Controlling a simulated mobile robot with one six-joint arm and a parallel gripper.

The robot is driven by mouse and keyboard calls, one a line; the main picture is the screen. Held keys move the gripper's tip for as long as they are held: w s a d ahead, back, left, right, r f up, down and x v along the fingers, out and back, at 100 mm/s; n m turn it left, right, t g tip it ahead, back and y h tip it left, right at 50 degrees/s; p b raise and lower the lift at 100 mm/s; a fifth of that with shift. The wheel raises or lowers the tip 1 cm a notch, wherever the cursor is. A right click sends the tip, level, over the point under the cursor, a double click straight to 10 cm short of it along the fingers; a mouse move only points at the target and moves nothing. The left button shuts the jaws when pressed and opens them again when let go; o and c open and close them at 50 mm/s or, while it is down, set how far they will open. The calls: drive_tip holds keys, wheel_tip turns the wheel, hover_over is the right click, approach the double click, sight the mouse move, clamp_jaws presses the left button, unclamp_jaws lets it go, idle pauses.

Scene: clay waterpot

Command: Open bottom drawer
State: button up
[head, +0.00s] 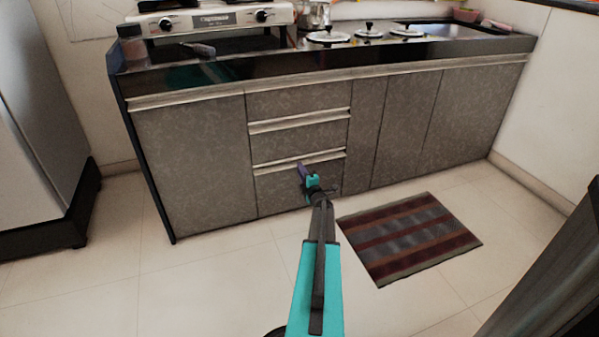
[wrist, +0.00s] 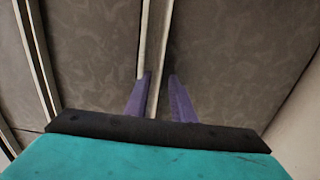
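The bottom drawer (head: 280,190) is the lowest of the stacked grey patterned drawers in the counter, and its front looks flush with the cabinet. A pale handle strip (head: 275,168) runs along its top edge. My gripper (head: 303,170) is at this strip, toward its right half. In the wrist view, the two purple fingers of my gripper (wrist: 159,88) are apart, with the handle strip (wrist: 155,50) running between them. The left finger is close to the strip, and a gap shows beside the right finger. I cannot tell whether either finger touches it.
More drawers (head: 300,138) are above, with cabinet doors (head: 195,165) on both sides. A striped mat (head: 410,238) lies on the floor to the right. A fridge (head: 35,130) stands at the left. The tiled floor (head: 200,285) before the drawers is clear apart from my arm.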

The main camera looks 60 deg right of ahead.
drive_tip(key=shift+x, duration=0.85)
drive_tip(key=shift+c, duration=0.2)
clamp_jaws()
idle(0.8)
